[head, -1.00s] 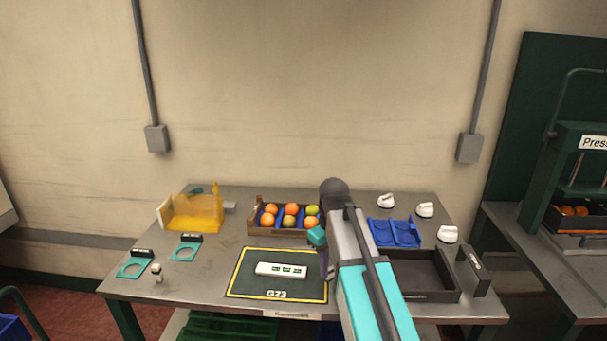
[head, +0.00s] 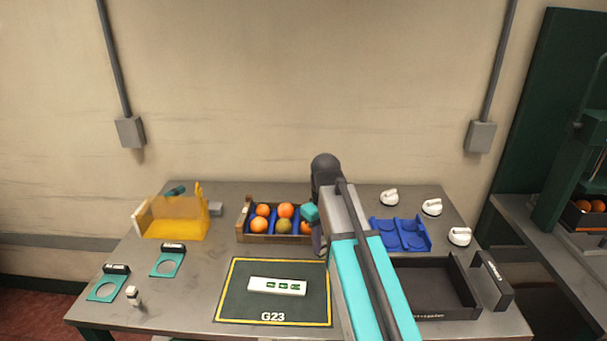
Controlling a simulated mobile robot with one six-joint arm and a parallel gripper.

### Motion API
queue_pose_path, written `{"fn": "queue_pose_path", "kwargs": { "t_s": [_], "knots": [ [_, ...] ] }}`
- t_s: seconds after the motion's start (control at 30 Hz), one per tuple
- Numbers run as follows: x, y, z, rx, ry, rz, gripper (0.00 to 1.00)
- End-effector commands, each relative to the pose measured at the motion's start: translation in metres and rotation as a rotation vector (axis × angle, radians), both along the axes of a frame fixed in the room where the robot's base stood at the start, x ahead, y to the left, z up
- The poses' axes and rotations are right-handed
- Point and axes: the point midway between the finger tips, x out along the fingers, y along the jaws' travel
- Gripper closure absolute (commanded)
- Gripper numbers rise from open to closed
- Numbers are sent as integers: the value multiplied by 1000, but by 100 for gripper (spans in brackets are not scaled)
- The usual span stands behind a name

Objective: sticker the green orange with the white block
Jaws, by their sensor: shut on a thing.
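My gripper (head: 314,238) is at the right end of the fruit crate, mostly covered by my own arm. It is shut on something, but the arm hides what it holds. The wooden crate (head: 268,239) has blue dividers and holds several orange fruits and one dull green-brown fruit (head: 284,226) in the front row, just left of my gripper. The crate's back right place is hidden behind my gripper. A white block (head: 277,286) with green marks on top lies flat on the dark mat marked G23 (head: 240,308), in front of the crate.
A yellow holder (head: 176,220) stands at the back left. Two teal ring frames (head: 166,265) and a small white-and-black piece (head: 133,296) lie at left. At right are a blue tray (head: 400,234), white knobbed pieces (head: 432,207) and a black tray (head: 435,308).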

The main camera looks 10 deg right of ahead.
Motion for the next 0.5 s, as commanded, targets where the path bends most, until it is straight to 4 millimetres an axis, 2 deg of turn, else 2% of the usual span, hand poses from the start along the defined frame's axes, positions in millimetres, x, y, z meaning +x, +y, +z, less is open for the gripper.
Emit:
{"fn": "queue_pose_path", "kwargs": {
  "t_s": [0.5],
  "knots": [
    [0,14,0,0,0,29,99]
  ]
}}
